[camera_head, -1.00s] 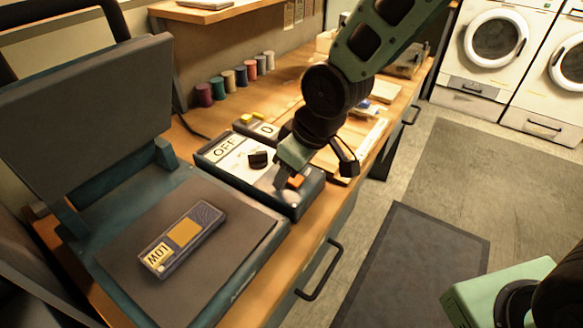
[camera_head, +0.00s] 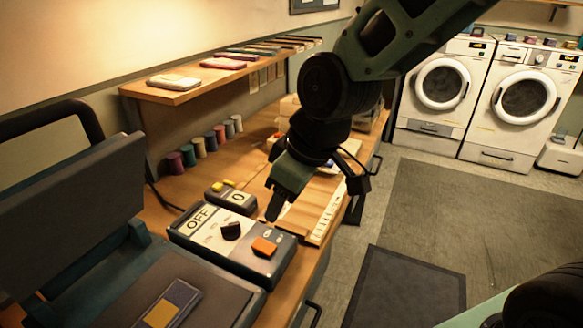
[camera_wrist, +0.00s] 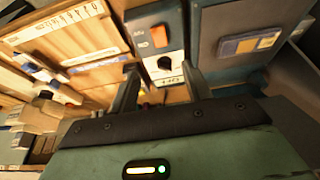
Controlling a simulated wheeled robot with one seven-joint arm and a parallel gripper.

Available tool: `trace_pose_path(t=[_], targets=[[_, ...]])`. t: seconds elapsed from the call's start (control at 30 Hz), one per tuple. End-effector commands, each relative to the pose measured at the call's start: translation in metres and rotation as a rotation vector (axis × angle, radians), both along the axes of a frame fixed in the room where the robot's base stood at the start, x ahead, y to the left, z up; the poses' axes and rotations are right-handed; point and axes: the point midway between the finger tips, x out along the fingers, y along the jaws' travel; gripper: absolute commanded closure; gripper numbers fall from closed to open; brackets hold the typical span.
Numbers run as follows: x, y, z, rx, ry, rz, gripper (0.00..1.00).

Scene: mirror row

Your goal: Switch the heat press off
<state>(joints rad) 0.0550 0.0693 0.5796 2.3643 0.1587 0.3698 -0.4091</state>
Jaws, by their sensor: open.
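The heat press stands at the left with its dark upper plate (camera_head: 70,215) tilted up. Its control box (camera_head: 210,262) lies on the bench beside it, with an OFF label (camera_head: 199,217), a black knob (camera_head: 231,230) and an orange switch (camera_head: 264,246). The orange switch (camera_wrist: 158,36) and knob (camera_wrist: 165,62) also show in the wrist view. I cannot tell the switch's position. My gripper (camera_head: 275,206) is open and empty, pointing down above the box's far edge. In the wrist view its fingers (camera_wrist: 160,86) are spread, with the label end of the box between and beyond them.
A small grey box (camera_head: 231,199) with a yellow button and a "0" sits behind the control box. A flat panel (camera_head: 170,303) lies on the press bed. Several spools (camera_head: 199,147) line the wall under a shelf (camera_head: 190,92).

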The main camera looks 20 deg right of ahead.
Motion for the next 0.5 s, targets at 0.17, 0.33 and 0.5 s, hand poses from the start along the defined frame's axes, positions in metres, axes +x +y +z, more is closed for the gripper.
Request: trace_pose_path(t=[0.17,0.33,0.5], targets=[[-0.007,-0.007,0.027,-0.001,-0.002,-0.001,0.51],[-0.010,-0.009,0.034,0.001,-0.001,0.000,0.51],[-0.010,-0.009,0.035,0.001,0.001,0.000,0.51]])
